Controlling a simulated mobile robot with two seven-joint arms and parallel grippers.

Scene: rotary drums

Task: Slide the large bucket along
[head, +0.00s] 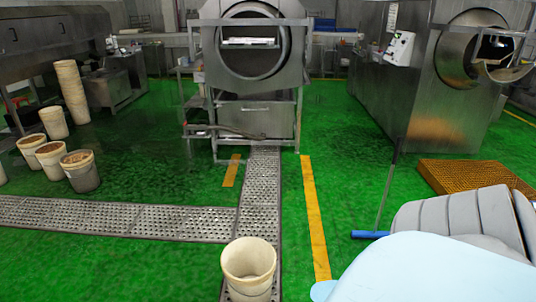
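A cream bucket (249,271), the nearest and largest-looking one, stands upright at the bottom centre of the head view. It is open at the top and looks empty inside. It stands on or over the metal floor grating, and its base is close to the lower picture edge. Neither my left nor my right gripper shows in the head view, and nothing is seen touching the bucket.
Perforated metal grating (259,190) crosses the green floor. Several filled buckets (82,178) and a tall bucket stack (72,95) stand at left. A drum machine (254,60) is ahead, another (430,80) at right.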

